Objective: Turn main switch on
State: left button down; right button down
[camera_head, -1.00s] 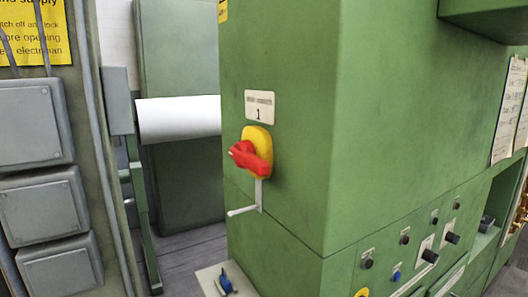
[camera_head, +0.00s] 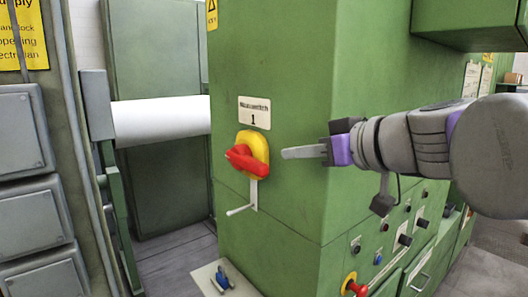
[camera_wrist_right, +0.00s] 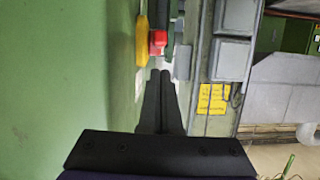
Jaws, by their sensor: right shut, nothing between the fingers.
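The main switch is a red rotary handle (camera_head: 240,160) on a yellow plate (camera_head: 257,147), mounted on the green cabinet (camera_head: 290,90) below a white label (camera_head: 254,113) reading "1". In the right wrist view the red handle (camera_wrist_right: 158,42) and the yellow plate (camera_wrist_right: 142,42) show ahead of the fingertips, near the top. My right gripper (camera_head: 284,153) is shut and empty. It comes in from the right, and its fingertips point at the switch, just right of the yellow plate in the head view, with a small gap. My left gripper is not in view.
A thin metal lever (camera_head: 240,209) hangs below the switch. A blue knob (camera_head: 223,279) sits on a ledge at the lower left. Several knobs line the lower panel, with a red-and-yellow button (camera_head: 352,286). Grey boxes (camera_head: 22,130) stand at the left.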

aim_at(264, 164)
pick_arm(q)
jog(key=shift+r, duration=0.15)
pick_arm(e)
notch_tip(264, 164, up, 4)
jog(key=shift+s+f+t, duration=0.1)
jog(key=shift+s+t, duration=0.05)
jog(key=shift+t, duration=0.25)
